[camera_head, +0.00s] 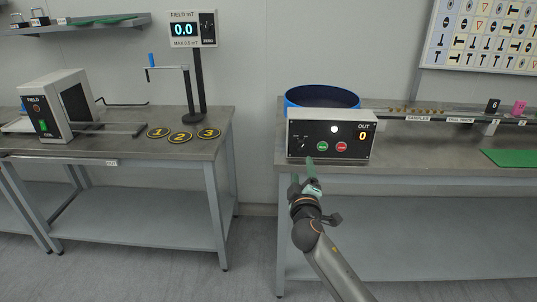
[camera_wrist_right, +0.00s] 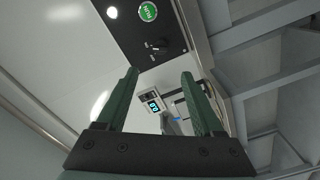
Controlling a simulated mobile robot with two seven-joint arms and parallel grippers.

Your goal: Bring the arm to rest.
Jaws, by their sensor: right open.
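My right gripper (camera_head: 310,168) is raised in front of the control box (camera_head: 296,154) at the left front of the right bench. In the wrist view its two green fingers (camera_wrist_right: 160,76) are spread apart with nothing between them. The box face shows a green button (camera_head: 321,146), a red button (camera_head: 341,147), a white lamp (camera_head: 334,129) and an OUT display (camera_head: 362,135) reading 0. The green button also shows above the fingers in the wrist view (camera_wrist_right: 151,10). I cannot tell whether the fingertips touch the box. My left gripper is not in view.
A blue-rimmed round bowl (camera_head: 322,97) stands behind the box. The right bench (camera_head: 430,155) carries a rail and a green mat (camera_head: 510,158). The left bench (camera_head: 120,148) holds a FIELD unit (camera_head: 56,108), a FIELD meter (camera_head: 193,29) and numbered discs (camera_head: 181,136). A gap separates the benches.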

